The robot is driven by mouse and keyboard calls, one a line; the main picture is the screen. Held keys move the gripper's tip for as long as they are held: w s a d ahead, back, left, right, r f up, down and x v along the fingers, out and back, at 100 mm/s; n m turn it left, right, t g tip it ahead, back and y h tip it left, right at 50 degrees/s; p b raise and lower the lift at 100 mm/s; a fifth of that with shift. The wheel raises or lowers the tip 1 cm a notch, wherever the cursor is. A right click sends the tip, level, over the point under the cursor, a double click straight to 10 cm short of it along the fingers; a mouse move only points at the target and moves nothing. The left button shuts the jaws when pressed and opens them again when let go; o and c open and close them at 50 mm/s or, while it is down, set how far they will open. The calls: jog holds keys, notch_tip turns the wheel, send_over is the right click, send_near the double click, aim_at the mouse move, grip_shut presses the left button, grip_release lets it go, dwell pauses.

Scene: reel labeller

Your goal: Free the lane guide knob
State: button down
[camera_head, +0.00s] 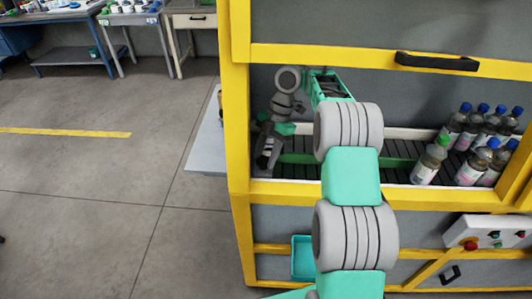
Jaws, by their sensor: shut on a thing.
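My gripper (265,158) is inside the yellow-framed machine, pointing down at the left end of the conveyor. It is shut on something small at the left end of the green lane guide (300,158). That thing sits where the lane guide knob would be, but the jaws hide it and I cannot make out its shape or turn. The lane guide runs along the conveyor (400,177), and my arm crosses in front of its middle.
Several bottles with blue caps (480,125) and one green-capped bottle (430,162) stand on the conveyor's right. Yellow frame posts (238,110) and a raised guard with a black handle (437,62) bound the opening. A control box (490,232) is lower right.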

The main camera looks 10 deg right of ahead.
jog(key=shift+r, duration=0.1)
dwell(0.5)
jog(key=c, duration=1.1)
grip_release()
